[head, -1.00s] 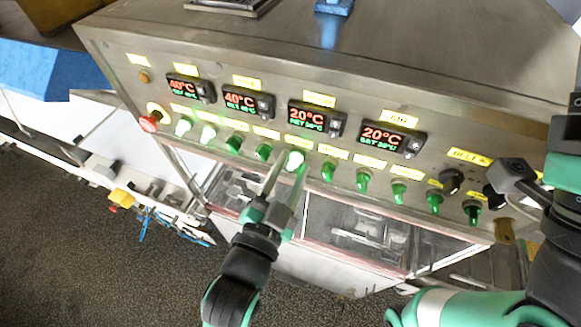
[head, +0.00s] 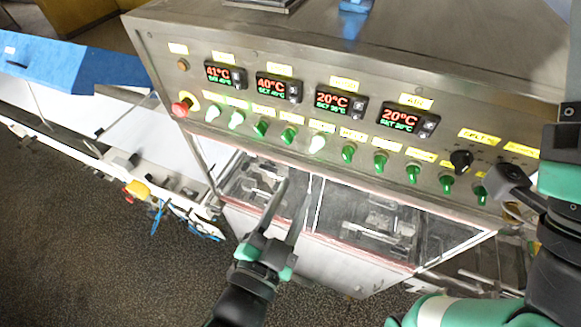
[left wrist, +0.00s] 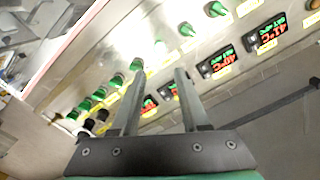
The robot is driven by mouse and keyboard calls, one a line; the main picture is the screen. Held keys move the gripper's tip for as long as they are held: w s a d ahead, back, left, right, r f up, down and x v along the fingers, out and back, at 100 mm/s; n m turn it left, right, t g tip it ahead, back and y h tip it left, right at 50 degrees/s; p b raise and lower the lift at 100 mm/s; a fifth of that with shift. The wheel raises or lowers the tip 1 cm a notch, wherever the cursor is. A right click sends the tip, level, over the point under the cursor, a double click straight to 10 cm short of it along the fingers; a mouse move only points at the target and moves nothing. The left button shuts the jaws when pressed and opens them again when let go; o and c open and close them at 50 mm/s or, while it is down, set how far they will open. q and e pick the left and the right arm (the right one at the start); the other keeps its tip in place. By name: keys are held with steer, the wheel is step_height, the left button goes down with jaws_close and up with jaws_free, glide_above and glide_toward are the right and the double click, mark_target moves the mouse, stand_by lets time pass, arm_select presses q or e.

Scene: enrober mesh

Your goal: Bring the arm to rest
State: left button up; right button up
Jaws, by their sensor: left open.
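My left gripper (head: 287,208) is open and empty in the head view. It stands in front of the machine's lower windows, below the row of switches. Its fingers also show in the left wrist view (left wrist: 158,95), spread apart with nothing between them, and the control panel (left wrist: 150,45) lies beyond. In the head view part of my right arm (head: 560,240) fills the right edge. A dark gripper-like part (head: 515,185) there overlaps the panel's right end; whether it is open or shut does not show.
The steel control panel (head: 300,92) carries several displays, green switches, some lit pale, a black knob (head: 461,161) and a red button (head: 181,108). Windows (head: 375,215) sit below it. A blue-topped unit (head: 75,70) stands at left. Dark floor (head: 90,240) is clear at lower left.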

arm_select(q)
steer(key=w+a+r+n+t+y, duration=0.1)
steer(key=a+r+n+t+y, duration=0.15)
steer(key=a+r, duration=0.55)
steer(key=w+a+r+n+t+y, duration=0.1)
steer(key=w+a+r+t, duration=0.3)
steer(key=r, duration=0.7)
steer(key=s+a+r+n+t, duration=0.2)
steer(key=s+a+r+n, duration=0.1)
steer(key=s+r, duration=0.2)
steer(key=s+a+r+n+t+y, duration=0.1)
steer(key=s+a+r+n+t, duration=0.1)
steer(key=s+r, duration=0.4)
step_height(320, 180, up, 4)
steer(key=shift+a+r+n, duration=0.2)
steer(key=shift+a+n, duration=0.55)
steer(key=shift+a, duration=0.1)
steer(key=shift+y, duration=0.25)
